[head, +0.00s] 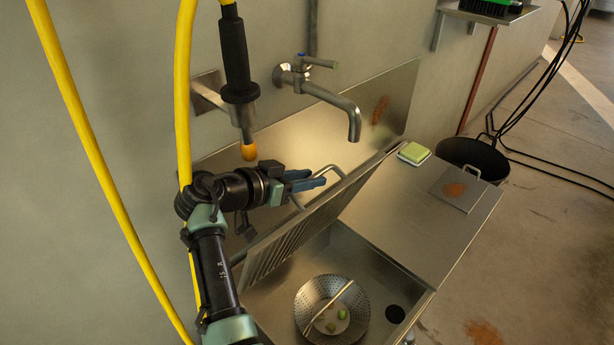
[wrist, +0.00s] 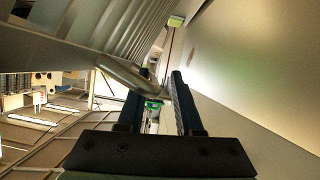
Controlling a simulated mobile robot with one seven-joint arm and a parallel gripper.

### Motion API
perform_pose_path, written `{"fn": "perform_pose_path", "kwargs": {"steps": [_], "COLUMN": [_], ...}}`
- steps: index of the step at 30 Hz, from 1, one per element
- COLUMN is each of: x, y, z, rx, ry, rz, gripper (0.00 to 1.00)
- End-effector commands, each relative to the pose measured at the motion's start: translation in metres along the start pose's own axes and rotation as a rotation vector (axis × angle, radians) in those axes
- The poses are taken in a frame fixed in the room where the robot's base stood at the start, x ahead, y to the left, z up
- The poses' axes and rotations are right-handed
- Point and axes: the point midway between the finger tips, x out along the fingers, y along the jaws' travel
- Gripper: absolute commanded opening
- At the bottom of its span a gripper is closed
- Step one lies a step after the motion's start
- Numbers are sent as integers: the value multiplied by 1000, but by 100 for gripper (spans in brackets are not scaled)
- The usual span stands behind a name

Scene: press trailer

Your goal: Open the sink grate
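The sink grate (head: 310,215) is a slatted metal panel, raised and tilted steeply above the sink basin (head: 375,270). Its bent bar handle (head: 318,176) stands out on the wall side. My gripper (head: 316,181) is beside the handle, its two blue fingers apart. In the wrist view the grate (wrist: 105,25) fills the upper left, and the handle (wrist: 125,76) reaches across towards the gap of my gripper (wrist: 158,85). The fingers stand apart there too; whether they touch the handle is unclear.
A colander (head: 332,308) with small green pieces sits in the basin. The faucet (head: 335,100) and a hanging black-handled sprayer (head: 235,55) are close above my arm. A green sponge (head: 414,153) lies on the counter (head: 420,210). A yellow hose (head: 75,110) hangs at left.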

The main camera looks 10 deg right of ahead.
Motion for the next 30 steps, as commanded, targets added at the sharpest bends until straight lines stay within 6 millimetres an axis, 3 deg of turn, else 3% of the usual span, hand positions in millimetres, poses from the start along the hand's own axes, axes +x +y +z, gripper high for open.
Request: {"fn": "perform_pose_path", "kwargs": {"steps": [14, 30], "x": [-9, -114], "y": [-1, 0], "z": [-3, -2], "rx": [0, -1], "ry": [4, 2], "rz": [-4, -2], "gripper": [45, 45]}}
